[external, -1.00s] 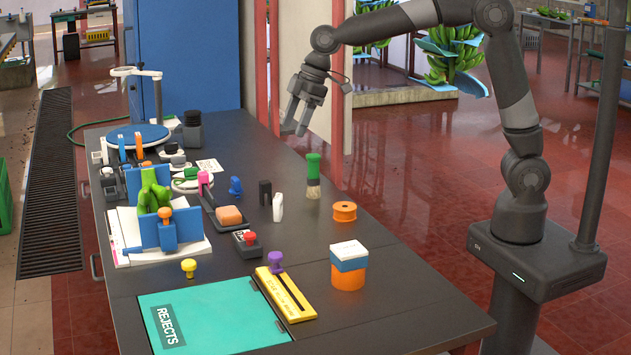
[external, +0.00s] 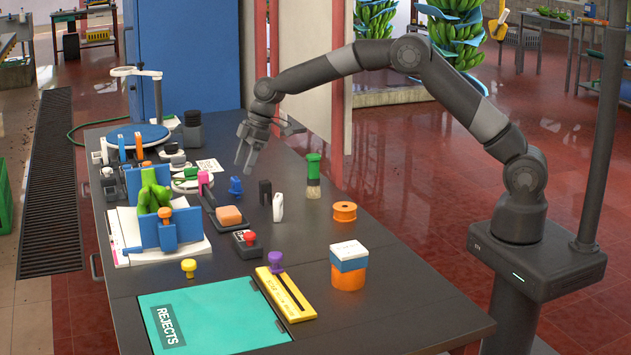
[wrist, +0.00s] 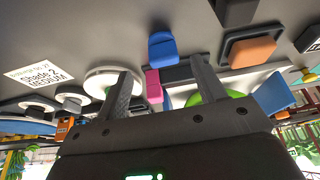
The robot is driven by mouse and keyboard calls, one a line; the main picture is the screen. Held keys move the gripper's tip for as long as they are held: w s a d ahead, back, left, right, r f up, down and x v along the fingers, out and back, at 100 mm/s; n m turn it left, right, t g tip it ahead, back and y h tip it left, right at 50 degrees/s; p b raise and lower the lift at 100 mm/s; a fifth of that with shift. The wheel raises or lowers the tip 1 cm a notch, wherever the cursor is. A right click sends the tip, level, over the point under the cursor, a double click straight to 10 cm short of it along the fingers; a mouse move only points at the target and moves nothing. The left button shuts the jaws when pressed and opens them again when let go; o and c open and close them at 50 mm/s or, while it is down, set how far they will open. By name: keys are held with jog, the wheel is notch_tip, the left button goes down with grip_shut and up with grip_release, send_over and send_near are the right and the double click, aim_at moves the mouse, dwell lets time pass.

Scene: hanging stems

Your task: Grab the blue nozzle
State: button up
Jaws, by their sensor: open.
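The small blue nozzle (external: 235,186) stands on the dark table, right of a pink-topped piece and behind the orange block. In the wrist view the blue nozzle (wrist: 163,50) shows ahead of the fingers, between their lines and nearer the right one. My gripper (external: 245,166) is open and empty, above the table just behind the nozzle, fingers pointing down. Its two fingers also show in the wrist view (wrist: 161,80), spread apart and not touching the nozzle.
Close by are the pink-topped piece (external: 204,179), the orange block (external: 229,215) on a dark tray, a black piece (external: 265,192) and a white bottle (external: 278,207). A green-handled brush (external: 313,173) stands further right. A white label card (external: 209,166) lies left of my gripper.

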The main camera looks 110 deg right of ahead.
aim_at(236, 178)
jog(key=shift+x, duration=1.2)
jog(key=x, duration=0.2)
jog(key=w+x, duration=0.1)
jog(key=x, duration=0.2)
jog(key=shift+a+r, duration=0.1)
jog(key=shift+a, duration=0.1)
jog(key=c, duration=1)
